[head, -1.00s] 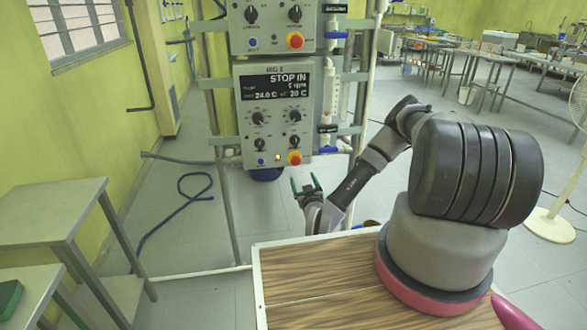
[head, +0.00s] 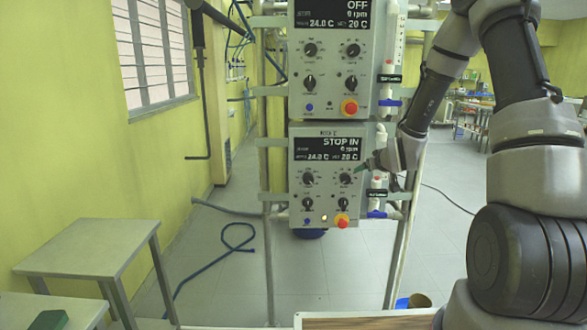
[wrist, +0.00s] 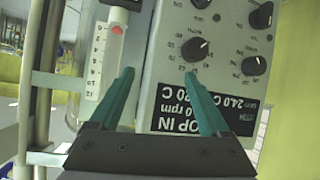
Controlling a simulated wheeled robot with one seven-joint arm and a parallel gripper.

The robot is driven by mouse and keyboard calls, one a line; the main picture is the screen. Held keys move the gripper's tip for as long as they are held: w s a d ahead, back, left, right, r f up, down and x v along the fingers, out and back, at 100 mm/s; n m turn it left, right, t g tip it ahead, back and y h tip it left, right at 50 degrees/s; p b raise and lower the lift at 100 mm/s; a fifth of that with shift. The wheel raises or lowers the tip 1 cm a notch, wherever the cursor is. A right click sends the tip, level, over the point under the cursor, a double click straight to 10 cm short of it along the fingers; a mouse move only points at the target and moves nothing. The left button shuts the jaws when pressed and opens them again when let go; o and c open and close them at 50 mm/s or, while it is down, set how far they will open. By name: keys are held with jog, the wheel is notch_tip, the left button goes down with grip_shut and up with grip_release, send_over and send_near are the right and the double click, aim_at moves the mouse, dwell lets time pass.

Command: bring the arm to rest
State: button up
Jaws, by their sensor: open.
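My gripper (head: 366,168) is raised in front of the right side of the lower control box (head: 325,212) in the head view, and my arm comes down to it from the upper right. In the wrist view, the two teal fingers of my gripper (wrist: 160,76) are spread apart with nothing between them. The lower box's face, with black knobs and a display reading STOP IN, lies beyond the fingers. Whether the fingertips touch the box cannot be told.
An upper control box (head: 335,50) reading OFF hangs above on the same pipe frame (head: 268,180). A clear scaled tube (wrist: 103,60) runs beside the lower box. A grey table (head: 85,250) stands at left, with a blue hose (head: 205,265) on open floor.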

jog(key=s+d+r+m+g+h, duration=0.1)
jog(key=s+r+m+g, duration=0.2)
jog(key=s+r, duration=1.3)
jog(key=s+a+r+m+g+y, duration=0.1)
jog(key=s+r, duration=0.3)
jog(key=s, duration=0.6)
jog(key=s+r+m+g, duration=0.1)
jog(key=s+r, duration=0.4)
jog(key=s, duration=0.5)
jog(key=shift+s+a+m+y, duration=0.2)
jog(key=shift+a+m+y, duration=0.2)
jog(key=shift+m, duration=0.4)
